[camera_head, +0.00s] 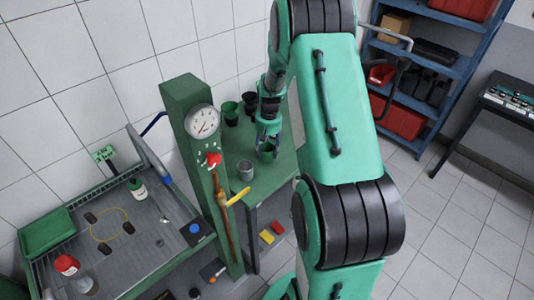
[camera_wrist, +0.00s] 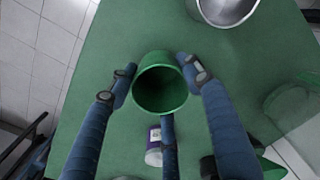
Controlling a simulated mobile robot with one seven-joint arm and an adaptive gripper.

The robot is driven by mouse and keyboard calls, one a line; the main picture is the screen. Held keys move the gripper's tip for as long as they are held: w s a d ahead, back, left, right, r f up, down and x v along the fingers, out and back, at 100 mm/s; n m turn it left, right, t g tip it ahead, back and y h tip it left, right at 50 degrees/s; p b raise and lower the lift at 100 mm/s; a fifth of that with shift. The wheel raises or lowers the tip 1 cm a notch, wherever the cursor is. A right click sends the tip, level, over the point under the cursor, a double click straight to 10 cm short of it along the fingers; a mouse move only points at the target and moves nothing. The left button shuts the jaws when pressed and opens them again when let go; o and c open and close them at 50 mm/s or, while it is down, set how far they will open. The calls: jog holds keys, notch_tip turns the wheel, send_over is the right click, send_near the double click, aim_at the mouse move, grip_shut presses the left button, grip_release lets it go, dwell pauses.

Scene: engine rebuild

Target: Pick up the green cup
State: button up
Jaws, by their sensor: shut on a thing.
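The green cup (camera_wrist: 160,87) shows in the wrist view with its open mouth towards the camera and a dark inside. My gripper (camera_wrist: 160,82) is shut on it, with blue fingers at its left and right sides and a third finger below it in the picture. In the head view the green cup (camera_head: 267,154) is partly hidden by my gripper (camera_head: 268,138), over the green-topped table. I cannot tell whether its base touches the table.
Dark cups (camera_head: 230,112) stand behind on the table (camera_head: 284,170). A green post with a gauge (camera_head: 202,121) rises at left. A purple-and-white can (camera_wrist: 154,146) is close by.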

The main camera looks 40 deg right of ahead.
jog(key=s+a+r+p, duration=0.1)
jog(key=s+a+r, duration=0.1)
jog(key=s+a, duration=0.6)
jog(key=s, duration=0.5)
jog(key=shift+s+a+r+p, duration=0.25)
jog(key=shift+s+r+p, duration=0.05)
jog(key=shift+p, duration=0.1)
